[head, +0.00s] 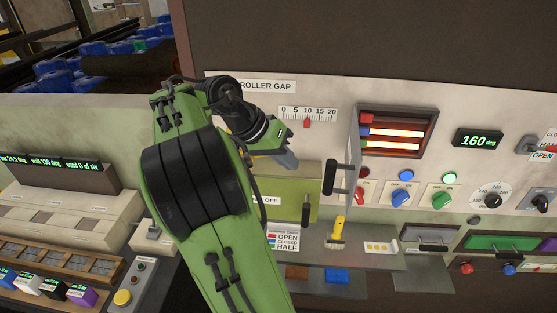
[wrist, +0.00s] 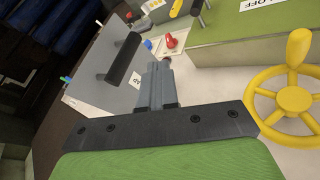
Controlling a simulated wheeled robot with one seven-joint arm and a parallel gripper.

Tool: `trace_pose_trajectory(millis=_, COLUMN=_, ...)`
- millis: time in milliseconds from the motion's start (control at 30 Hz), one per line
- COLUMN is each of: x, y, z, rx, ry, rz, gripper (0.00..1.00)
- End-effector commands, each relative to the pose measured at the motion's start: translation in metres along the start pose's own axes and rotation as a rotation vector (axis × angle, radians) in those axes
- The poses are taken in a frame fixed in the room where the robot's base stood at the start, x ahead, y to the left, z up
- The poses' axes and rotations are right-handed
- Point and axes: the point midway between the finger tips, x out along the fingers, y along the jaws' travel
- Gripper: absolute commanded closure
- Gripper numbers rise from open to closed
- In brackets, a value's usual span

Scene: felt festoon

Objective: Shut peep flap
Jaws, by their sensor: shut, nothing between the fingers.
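The peep flap (head: 353,135) stands open, swung out from the left side of the peep window (head: 393,133), and shows nearly edge-on in the head view. Glowing bars show in the uncovered window. Its black handle (head: 330,178) sticks out to the left. In the wrist view the flap is a grey plate (wrist: 108,98) with the black handle (wrist: 123,58) on it. My gripper (head: 289,161) is shut and empty, left of the flap and handle in the head view. In the wrist view its fingertips (wrist: 163,64) overlap the plate's edge beside the handle; contact cannot be told.
A green box (head: 290,190) with an OFF label lies below my gripper. A yellow handwheel (wrist: 295,98) shows at right in the wrist view. Red, blue (head: 402,196) and green (head: 443,200) knobs sit below the window. A roller gap scale (head: 308,113) is above.

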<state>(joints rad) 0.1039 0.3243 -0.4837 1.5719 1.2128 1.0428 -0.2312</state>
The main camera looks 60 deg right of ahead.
Motion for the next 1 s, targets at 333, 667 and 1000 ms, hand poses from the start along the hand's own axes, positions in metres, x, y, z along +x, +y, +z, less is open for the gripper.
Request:
trace_pose_trajectory(millis=333, x=0.047, y=0.028, z=0.001, rx=0.002, ry=0.001, rz=-0.003, gripper=1.00)
trace_pose_trajectory(millis=667, x=0.049, y=0.035, z=0.000, rx=-0.001, ry=0.001, rz=-0.002, gripper=1.00)
trace_pose_trajectory(millis=1000, x=0.049, y=0.036, z=0.001, rx=-0.036, ry=0.019, rz=-0.021, gripper=1.00)
